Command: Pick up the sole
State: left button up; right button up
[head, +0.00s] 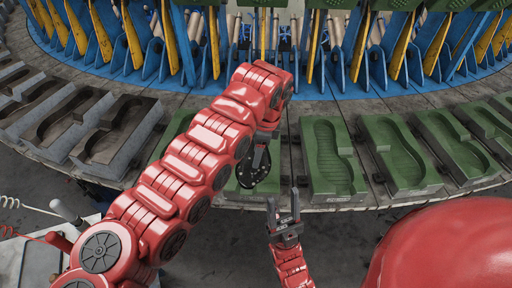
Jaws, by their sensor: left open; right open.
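Green moulds with sole-shaped recesses line the rotary table's near rim. The nearest clear green mould (333,158) holds a ribbed sole shape of the same green; I cannot tell whether it is a loose sole or the cavity itself. My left gripper (254,166) hangs at the end of the red arm, over a partly hidden green mould left of that one. Its black end is seen from above, its fingers are hard to make out, and nothing is seen held. My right gripper (284,208) points up the picture, fingers apart and empty, below the rim between these moulds.
Dark grey moulds (117,138) stand on the rim at left, and more green moulds (400,153) continue right. Blue and yellow upright brackets (397,45) ring the table's middle. A pale bench (40,262) with coiled hoses is at lower left. Dark floor lies below the rim.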

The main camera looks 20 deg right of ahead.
aim_at(248, 177)
pick_arm(q)
jog(key=shift+a+f, duration=0.1)
jog(key=shift+f, duration=0.65)
jog(key=shift+w+f+p, duration=0.1)
jog(key=shift+f+p, duration=0.15)
jog(key=shift+p, duration=0.25)
jog(key=f, duration=0.1)
jog(key=f+p, duration=0.1)
jog(key=f, duration=0.1)
jog(key=f+p, duration=0.1)
jog(key=shift+w+a+f, duration=0.2)
jog(key=shift+w, duration=0.15)
jog(key=shift+a+f, duration=0.1)
jog(key=shift+f, duration=0.15)
grip_shut()
